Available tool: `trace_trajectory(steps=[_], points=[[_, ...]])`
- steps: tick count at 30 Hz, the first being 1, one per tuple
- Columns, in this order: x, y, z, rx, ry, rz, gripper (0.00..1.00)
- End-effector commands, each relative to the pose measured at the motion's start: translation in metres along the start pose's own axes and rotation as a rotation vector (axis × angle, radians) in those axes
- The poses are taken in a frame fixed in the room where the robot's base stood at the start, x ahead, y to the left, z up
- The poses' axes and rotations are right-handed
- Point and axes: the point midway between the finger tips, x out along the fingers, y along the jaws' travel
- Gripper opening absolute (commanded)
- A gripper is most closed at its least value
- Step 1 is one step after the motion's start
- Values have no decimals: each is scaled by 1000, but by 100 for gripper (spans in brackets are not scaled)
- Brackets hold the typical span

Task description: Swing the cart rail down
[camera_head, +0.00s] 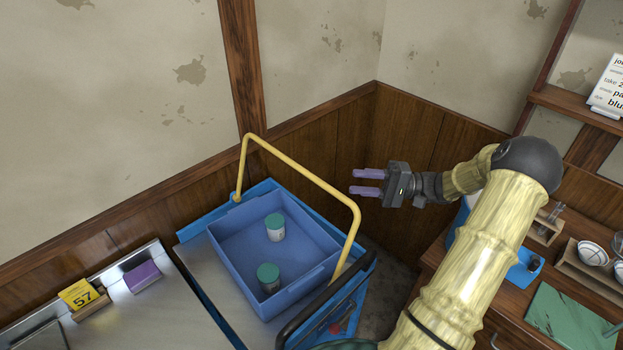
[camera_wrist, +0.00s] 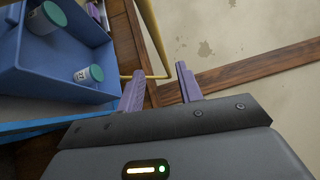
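The cart rail (camera_head: 300,174) is a yellow bar standing raised over the blue cart (camera_head: 262,186). Its two legs meet the cart's sides. My gripper (camera_head: 352,181) is to the right of the rail's top bar in the head view, with its purple fingers pointing left toward it. The fingers are apart and I see nothing between them in the head view. In the wrist view, the rail (camera_wrist: 152,38) shows beyond the open fingers (camera_wrist: 157,78). I cannot tell how far the fingertips are from the rail.
A blue tray (camera_head: 228,237) on the cart holds two white jars with green lids (camera_head: 275,228) (camera_head: 268,278). A metal counter (camera_head: 140,310) with a yellow card marked 57 (camera_head: 78,293) is at the left. A wooden bench (camera_head: 478,290) is at the right. Walls close in behind.

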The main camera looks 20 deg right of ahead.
Motion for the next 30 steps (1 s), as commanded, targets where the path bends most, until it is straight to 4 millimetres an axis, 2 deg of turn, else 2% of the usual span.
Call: trace_trajectory(steps=[4,8,21,25,30], points=[[8,-1,0,0,-3,1,36],[26,-1,1,2,-9,0,36],[104,-1,2,3,-13,1,36],[118,-1,1,1,-11,1,36],[124,1,1,1,-8,1,36]])
